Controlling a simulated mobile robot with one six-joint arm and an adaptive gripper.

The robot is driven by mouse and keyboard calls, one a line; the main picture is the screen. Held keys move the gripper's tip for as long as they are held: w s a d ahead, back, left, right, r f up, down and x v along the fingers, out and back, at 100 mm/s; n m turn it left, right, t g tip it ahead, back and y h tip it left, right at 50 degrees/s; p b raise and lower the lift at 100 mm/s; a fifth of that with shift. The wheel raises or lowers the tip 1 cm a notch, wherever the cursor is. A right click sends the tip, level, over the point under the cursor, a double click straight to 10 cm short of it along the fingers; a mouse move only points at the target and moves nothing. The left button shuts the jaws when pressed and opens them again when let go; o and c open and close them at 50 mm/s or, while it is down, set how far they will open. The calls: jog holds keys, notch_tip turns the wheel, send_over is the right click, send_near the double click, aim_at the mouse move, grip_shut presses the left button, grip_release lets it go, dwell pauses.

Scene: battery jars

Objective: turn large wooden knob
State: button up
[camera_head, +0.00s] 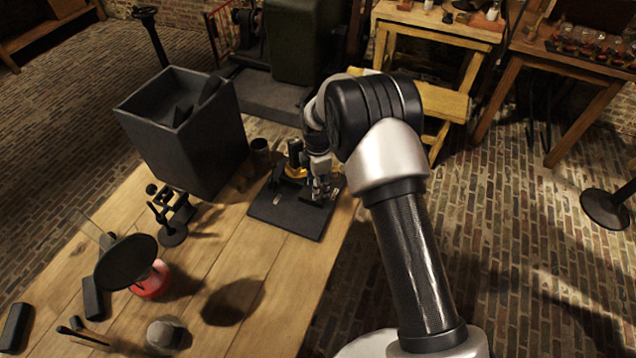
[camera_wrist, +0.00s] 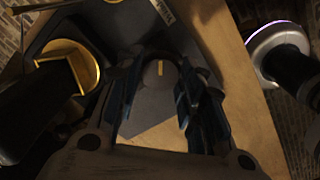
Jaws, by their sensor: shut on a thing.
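The knob (camera_wrist: 160,82) is a dark rounded piece with a short yellow pointer mark, seen in the wrist view between the fingers of my gripper (camera_wrist: 162,74). The fingers stand on both sides of it and are shut on it. In the head view my gripper (camera_head: 322,190) points down over the right part of a dark base plate (camera_head: 283,218), and it hides the knob there. The wrist view is dim, so the knob's wood does not show clearly.
A brass-ringed part (camera_wrist: 72,65) stands beside the knob on the left. A big dark open box (camera_head: 205,155) and a dark cup (camera_head: 260,152) stand behind on the wooden table (camera_head: 290,290). A black dish (camera_head: 125,262) and a black stand (camera_head: 172,215) are at the left.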

jog(key=shift+n, duration=1.7)
jog(key=o, duration=1.1)
jog(key=shift+c, duration=0.2)
notch_tip(320, 180, up, 12)
